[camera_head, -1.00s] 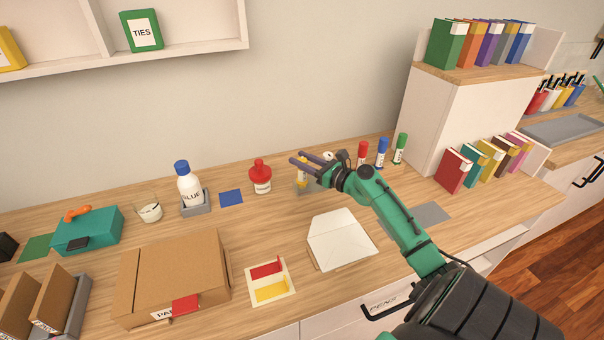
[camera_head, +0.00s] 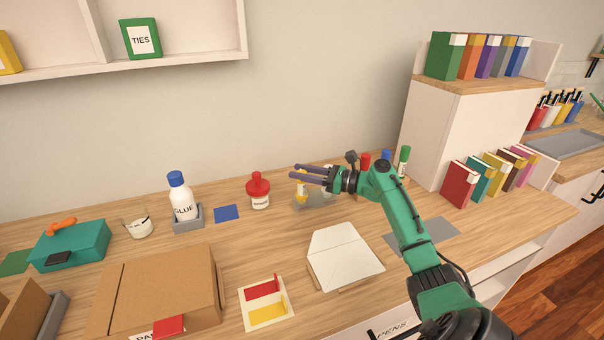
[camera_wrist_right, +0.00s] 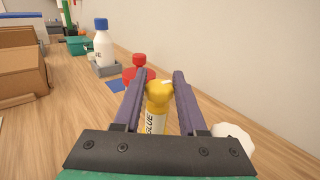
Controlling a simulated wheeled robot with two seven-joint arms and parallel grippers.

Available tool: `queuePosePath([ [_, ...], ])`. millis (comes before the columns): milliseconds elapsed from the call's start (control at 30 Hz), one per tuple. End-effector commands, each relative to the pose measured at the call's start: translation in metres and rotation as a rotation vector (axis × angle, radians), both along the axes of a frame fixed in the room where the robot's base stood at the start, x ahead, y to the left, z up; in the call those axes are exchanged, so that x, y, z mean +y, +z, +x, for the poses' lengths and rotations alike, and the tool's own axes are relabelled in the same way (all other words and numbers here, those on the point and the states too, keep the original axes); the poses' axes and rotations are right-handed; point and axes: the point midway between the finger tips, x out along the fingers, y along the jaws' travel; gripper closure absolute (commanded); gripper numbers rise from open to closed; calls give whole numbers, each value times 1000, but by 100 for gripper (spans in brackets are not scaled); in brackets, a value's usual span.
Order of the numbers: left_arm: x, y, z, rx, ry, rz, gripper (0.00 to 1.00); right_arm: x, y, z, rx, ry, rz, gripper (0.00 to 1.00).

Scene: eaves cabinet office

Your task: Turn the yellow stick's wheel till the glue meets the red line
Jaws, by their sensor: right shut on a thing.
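The yellow glue stick (camera_head: 302,188) stands on a grey holder (camera_head: 322,200) near the back of the desk. My right gripper (camera_head: 295,173) reaches it from the right in the head view and is shut on it near the top. In the right wrist view, the stick's yellow top and white "GLUE" label (camera_wrist_right: 152,122) show between the two purple fingers of the gripper (camera_wrist_right: 158,82). The wheel, the red line and the glue's level cannot be made out. My left gripper is not in view.
A red bottle (camera_head: 258,190) and a white glue bottle (camera_head: 182,198) stand left of the stick. Markers (camera_head: 404,160) stand behind my right arm. An envelope (camera_head: 345,255) lies in front. A cabinet (camera_head: 460,120) rises at the right.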

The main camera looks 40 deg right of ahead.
Motion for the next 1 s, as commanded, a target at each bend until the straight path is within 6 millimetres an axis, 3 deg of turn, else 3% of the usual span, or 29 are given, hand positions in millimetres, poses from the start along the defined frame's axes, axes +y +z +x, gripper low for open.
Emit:
queuePosePath([
  [67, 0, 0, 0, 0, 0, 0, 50, 0, 0, 0, 1, 0, -1, 100],
  [100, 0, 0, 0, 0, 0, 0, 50, 0, 0, 0, 1, 0, -1, 48],
  [167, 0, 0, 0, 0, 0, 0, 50, 0, 0, 0, 1, 0, -1, 28],
  [700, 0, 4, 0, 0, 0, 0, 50, 0, 2, 0, -2, -12, -1, 28],
  [867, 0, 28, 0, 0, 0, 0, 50, 1, 8, -1, 2, -102, -1, 28],
  [1000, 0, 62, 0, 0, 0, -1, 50, 2, 11, -1, 6, -247, 0, 28],
])
